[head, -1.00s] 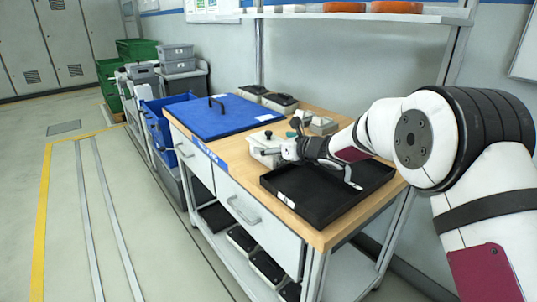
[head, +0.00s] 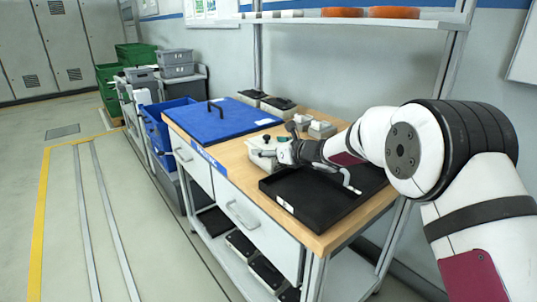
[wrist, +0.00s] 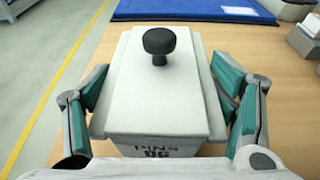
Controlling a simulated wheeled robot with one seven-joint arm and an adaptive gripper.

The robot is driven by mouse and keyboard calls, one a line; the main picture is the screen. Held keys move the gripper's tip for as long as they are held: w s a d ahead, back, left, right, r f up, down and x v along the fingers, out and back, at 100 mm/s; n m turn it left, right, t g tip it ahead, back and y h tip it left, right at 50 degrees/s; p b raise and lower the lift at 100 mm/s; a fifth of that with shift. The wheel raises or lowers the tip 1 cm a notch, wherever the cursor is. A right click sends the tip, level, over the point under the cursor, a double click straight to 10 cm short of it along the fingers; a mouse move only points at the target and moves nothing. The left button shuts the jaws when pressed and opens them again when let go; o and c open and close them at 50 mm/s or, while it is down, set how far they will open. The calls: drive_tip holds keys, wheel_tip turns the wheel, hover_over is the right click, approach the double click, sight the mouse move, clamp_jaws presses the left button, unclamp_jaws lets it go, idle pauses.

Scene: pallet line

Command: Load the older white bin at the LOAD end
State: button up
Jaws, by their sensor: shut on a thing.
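In the wrist view a white bin (wrist: 165,105) with a pale lid and a black round knob (wrist: 159,42) stands between the teal pads of my gripper (wrist: 160,105). Its front has dark printed lettering, upside down and partly cut off. My gripper is shut on this bin, a finger on either side. Whether the bin touches the table is unclear. No LOAD sign is readable.
The wooden workbench (head: 232,152) holds a black tray (head: 322,210), a blue board (head: 225,122) with a black handle, two black-topped pale boxes (head: 280,106) and small grey blocks (head: 322,129). A shelf (head: 350,18) hangs above. Open floor (head: 70,230) lies left.

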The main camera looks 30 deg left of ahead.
sight(266, 136)
drive_tip(key=shift+r, duration=0.15)
drive_tip(key=shift+r, duration=0.3)
wheel_tip(266, 136, up, 3)
drive_tip(key=shift+s+a+r, duration=0.1)
drive_tip(key=s+a, duration=0.3)
drive_tip(key=s, duration=0.4)
drive_tip(key=s+a+r+b, duration=0.1)
drive_tip(key=s+a, duration=0.2)
drive_tip(key=s, duration=0.4)
drive_tip(key=shift+s, duration=0.25)
